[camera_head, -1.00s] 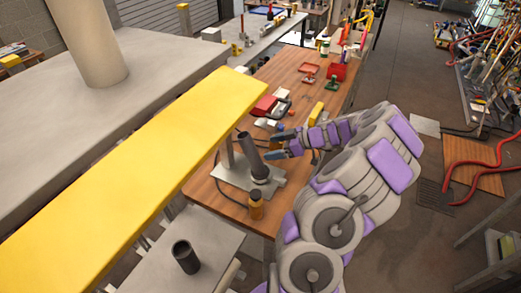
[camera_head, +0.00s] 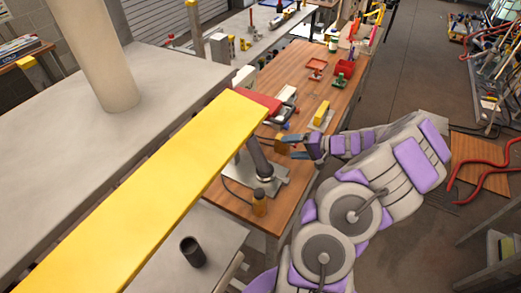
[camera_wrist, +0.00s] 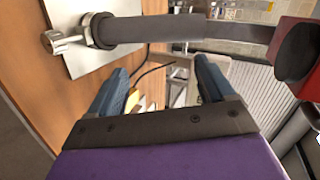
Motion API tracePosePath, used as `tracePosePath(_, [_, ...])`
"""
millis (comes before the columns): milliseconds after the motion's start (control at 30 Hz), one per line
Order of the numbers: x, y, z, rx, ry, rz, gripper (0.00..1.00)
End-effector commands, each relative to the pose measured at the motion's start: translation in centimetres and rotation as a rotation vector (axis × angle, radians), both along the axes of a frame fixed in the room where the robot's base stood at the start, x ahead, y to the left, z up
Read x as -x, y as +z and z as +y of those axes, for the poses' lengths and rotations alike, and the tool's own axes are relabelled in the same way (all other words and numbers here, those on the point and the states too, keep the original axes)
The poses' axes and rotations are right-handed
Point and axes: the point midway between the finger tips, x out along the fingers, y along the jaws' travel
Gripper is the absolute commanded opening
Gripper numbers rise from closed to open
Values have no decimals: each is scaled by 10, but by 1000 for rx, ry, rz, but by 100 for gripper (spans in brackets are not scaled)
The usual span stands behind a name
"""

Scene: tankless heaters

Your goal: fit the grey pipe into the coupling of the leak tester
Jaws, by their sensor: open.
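A dark grey pipe (camera_head: 259,158) stands tilted on a metal base plate (camera_head: 270,190) on the wooden bench. Its lower end meets a ring-like fitting (camera_head: 263,175), which looks like the leak tester's coupling; how deep it sits I cannot tell. In the wrist view the pipe (camera_wrist: 160,29) runs across the top, with a silver clamp-like part (camera_wrist: 66,42) at its left end. My gripper (camera_head: 289,147) is open, right of the pipe and apart from it. In the wrist view no pipe lies between my fingers (camera_wrist: 160,75).
A yellow beam (camera_head: 135,195) crosses the left foreground. A short dark pipe (camera_head: 193,252) stands on a lower grey table. Red trays and a yellow block (camera_head: 321,113) lie farther back.

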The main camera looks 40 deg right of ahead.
Motion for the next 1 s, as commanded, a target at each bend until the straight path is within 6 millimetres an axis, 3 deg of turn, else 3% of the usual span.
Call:
tracePosePath(300, [12, -4, 6, -772, -448, 371, 82])
tracePosePath(500, [19, -13, 3, -1189, -668, 556, 82])
tracePosePath(767, [18, -19, 8, -1395, -768, 648, 82])
tracePosePath(1000, [-17, -34, 28, -1392, -769, 649, 82])
